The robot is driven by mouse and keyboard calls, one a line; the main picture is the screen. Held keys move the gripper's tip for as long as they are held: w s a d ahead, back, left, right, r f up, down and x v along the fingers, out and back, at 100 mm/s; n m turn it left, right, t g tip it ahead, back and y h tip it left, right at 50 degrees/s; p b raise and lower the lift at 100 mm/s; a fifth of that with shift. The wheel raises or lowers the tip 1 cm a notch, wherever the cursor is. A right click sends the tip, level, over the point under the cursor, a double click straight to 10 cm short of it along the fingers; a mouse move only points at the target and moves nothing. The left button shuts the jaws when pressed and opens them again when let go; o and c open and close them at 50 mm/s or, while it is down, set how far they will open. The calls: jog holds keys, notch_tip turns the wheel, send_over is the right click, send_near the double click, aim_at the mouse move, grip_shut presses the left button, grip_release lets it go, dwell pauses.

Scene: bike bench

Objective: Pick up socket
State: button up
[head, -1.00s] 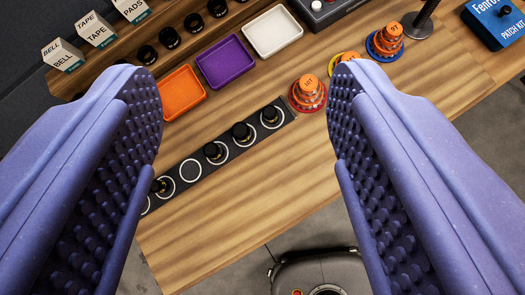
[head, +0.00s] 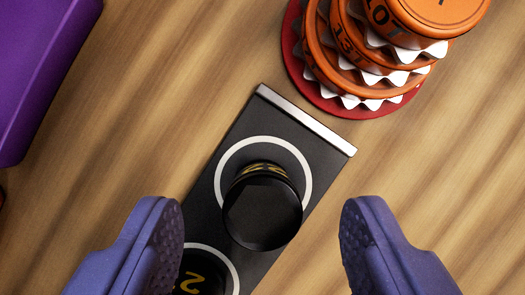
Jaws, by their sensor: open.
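A black socket (head: 262,212) with yellow marking on its side stands inside a white ring at the end of a dark strip (head: 285,130). A second black socket (head: 193,278) with a yellow marking stands in the adjacent ring, partly cut off by the bottom edge. My gripper (head: 262,235) is open, with one blue-purple finger on each side of the end socket. The fingers are apart from it, and nothing is between them in contact. Their height relative to the socket is hard to tell.
A stack of orange toothed cogs (head: 375,50) on a red base stands close beyond the strip's end, at upper right. A purple tray (head: 45,75) lies at upper left. Bare wood lies right of the strip.

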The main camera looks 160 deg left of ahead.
aim_at(262, 215)
jog(key=x, duration=0.3)
jog(key=shift+w+f+b, duration=0.1)
jog(key=shift+b, duration=0.3)
jog(key=shift+c, duration=0.4)
grip_shut()
